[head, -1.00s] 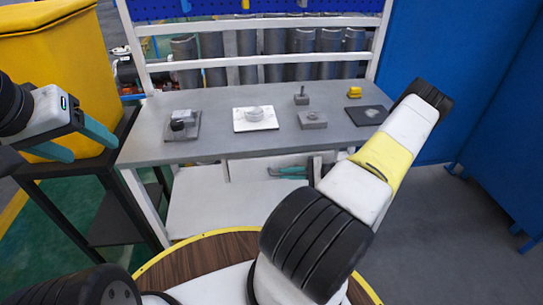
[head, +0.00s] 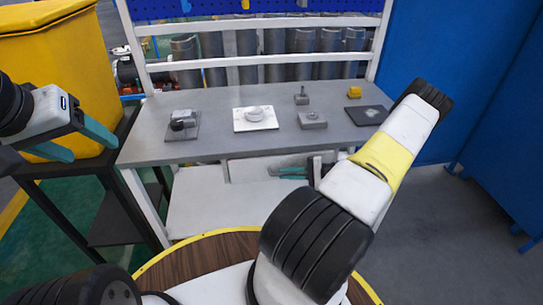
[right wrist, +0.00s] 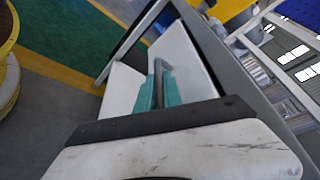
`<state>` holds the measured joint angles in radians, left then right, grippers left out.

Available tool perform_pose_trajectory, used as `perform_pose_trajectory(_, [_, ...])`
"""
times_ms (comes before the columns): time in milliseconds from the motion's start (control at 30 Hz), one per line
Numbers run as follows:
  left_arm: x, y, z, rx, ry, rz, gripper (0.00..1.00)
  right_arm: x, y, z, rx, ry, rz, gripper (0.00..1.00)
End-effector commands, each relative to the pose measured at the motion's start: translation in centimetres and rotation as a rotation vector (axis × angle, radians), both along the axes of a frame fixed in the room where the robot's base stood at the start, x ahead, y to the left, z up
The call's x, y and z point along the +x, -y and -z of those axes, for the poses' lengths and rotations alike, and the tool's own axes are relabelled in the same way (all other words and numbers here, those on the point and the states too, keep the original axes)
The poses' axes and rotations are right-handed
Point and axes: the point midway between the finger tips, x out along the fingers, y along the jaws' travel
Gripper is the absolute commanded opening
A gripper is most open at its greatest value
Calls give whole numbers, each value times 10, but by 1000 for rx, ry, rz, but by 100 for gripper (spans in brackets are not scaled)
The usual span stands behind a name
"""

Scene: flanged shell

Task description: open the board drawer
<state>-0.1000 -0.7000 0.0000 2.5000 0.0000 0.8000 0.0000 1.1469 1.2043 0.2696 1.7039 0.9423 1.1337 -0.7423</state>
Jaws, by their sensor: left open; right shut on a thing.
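My right gripper (right wrist: 160,92) has teal fingers shut around a grey bar handle (right wrist: 165,64) in the right wrist view. A white panel (right wrist: 190,58) beside the handle, below the table edge, looks like the drawer front. I cannot tell how far it stands out. In the head view the teal fingers of my right gripper (head: 292,171) show small under the table, partly hidden by my arm and the table. My left gripper (head: 80,143) is open and empty at the left, in front of the yellow bin.
The grey table (head: 225,145) carries a dark plate with a part (head: 182,124), a white plate with a round part (head: 255,117), grey blocks (head: 312,120), a yellow piece (head: 354,92) and a dark plate (head: 368,115). A white lower shelf (head: 205,205) lies beneath. A yellow bin (head: 60,70) stands left.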

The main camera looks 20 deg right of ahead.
Motion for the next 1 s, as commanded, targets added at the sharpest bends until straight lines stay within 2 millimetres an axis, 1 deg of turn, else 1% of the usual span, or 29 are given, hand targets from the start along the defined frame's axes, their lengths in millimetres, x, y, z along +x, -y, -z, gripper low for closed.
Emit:
perform_pose_trajectory(367, [0,0,0,0,0,0,64,-3,0,0,0,-1,1,0])
perform_pose_trajectory(467, [0,0,0,0,0,0,64,-11,-2,0,0,-2,2,0])
perform_pose_trajectory(533, [0,0,0,0,0,0,64,-19,-3,0,2,-3,3,0])
perform_pose_trajectory(667, [0,0,0,0,0,0,64,-43,-9,0,3,-4,5,0])
perform_pose_trajectory(767, [0,0,0,0,0,0,64,-67,-14,0,2,-4,4,0])
perform_pose_trajectory(1000, [0,0,0,0,0,0,64,-131,-31,0,4,-4,5,0])
